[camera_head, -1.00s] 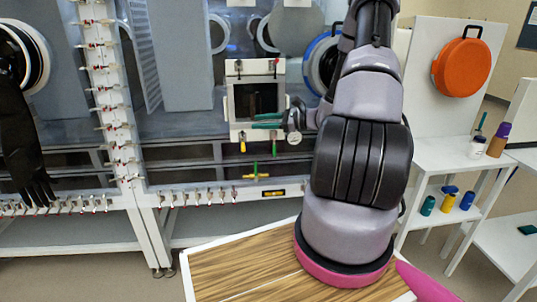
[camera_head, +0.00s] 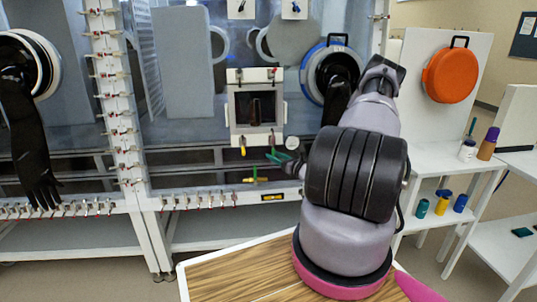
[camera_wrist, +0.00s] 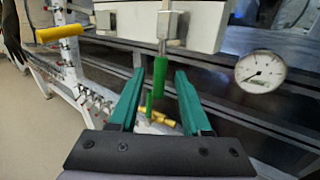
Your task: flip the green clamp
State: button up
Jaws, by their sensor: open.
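The green clamp (camera_wrist: 160,76) shows in the wrist view as a green handle hanging straight down from a metal clamp on the white box's lower edge. My gripper (camera_wrist: 159,90) is open, with one green finger on each side of the handle's line. The handle appears between the fingertips, with gaps on both sides and no visible contact. Depth between tips and handle is hard to tell. In the head view my gripper (camera_head: 278,157) is just below the box's lower right corner, and the clamp's handle (camera_head: 273,138) shows only small above it.
The white box (camera_head: 233,105) has a yellow-handled clamp (camera_head: 242,150) left of the green one. A yellow valve with a green lever (camera_head: 255,180) sits below. A round gauge (camera_wrist: 261,71) is right of my fingers. A wooden-topped table (camera_head: 245,275) stands in front.

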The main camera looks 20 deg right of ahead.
jog(key=shift+x, duration=2.25)
grip_shut()
